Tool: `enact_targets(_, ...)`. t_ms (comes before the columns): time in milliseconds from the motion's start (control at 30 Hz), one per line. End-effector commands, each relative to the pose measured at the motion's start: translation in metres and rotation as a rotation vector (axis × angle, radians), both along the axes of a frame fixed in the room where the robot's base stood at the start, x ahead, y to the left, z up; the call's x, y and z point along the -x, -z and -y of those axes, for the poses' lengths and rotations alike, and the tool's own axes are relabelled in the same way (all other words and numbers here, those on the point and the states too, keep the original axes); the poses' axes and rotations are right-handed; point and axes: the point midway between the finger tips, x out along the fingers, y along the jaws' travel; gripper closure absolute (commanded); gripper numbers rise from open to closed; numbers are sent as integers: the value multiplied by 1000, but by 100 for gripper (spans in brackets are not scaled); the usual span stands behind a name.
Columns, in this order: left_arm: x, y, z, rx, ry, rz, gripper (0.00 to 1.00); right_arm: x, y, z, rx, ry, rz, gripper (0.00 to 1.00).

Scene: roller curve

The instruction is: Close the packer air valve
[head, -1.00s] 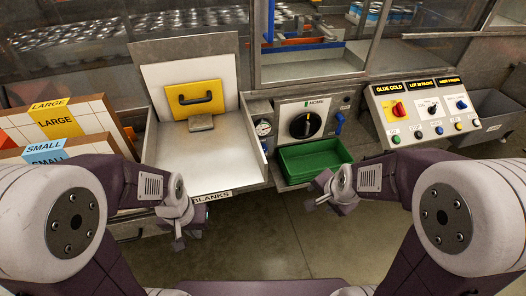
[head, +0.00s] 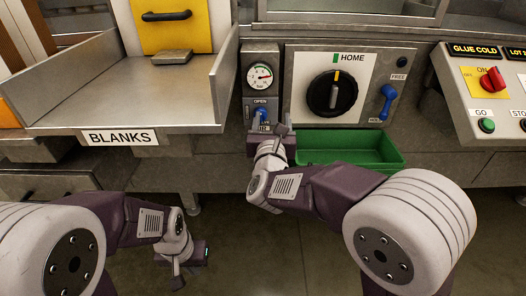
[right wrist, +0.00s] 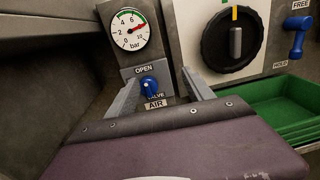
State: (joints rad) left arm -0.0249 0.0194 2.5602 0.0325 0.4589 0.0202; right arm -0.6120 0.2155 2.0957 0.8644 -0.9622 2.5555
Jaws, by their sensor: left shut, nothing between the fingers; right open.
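The packer air valve is a small blue knob (right wrist: 150,85) on a grey panel, below an OPEN label and above an AIR label. In the right wrist view its white mark points up toward OPEN. In the head view the blue valve (head: 262,114) is partly hidden by my right gripper (head: 270,129). In the right wrist view the fingers of my right gripper (right wrist: 160,80) are spread, one on each side of the knob; I cannot tell if they touch it. My left gripper (head: 190,263) is shut and empty, low at the left, away from the panel.
A pressure gauge (head: 259,77) sits just above the valve. To the right are a black HOME dial (head: 332,93), a blue FREE/HOLD lever (head: 387,102) and a green tray (head: 350,149) below. The BLANKS tray (head: 185,120) borders the valve panel on the left.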

Motion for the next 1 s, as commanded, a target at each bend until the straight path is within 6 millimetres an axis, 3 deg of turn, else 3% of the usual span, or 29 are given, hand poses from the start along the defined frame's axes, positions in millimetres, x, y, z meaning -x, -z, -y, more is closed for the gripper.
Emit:
enact_targets(33,0,31,0,0,0,1,100,3,34,-12,4,-24,-4,39)
enact_targets(133,0,42,0,0,0,1,100,8,46,-26,7,-52,-7,39)
enact_targets(367,0,39,0,0,0,1,100,7,44,-30,9,-62,-7,39)
enact_targets(800,0,54,0,0,0,1,100,-71,45,-29,10,-61,-7,39)
enact_targets(1000,0,55,0,0,0,1,100,-81,44,-30,10,-62,-8,39)
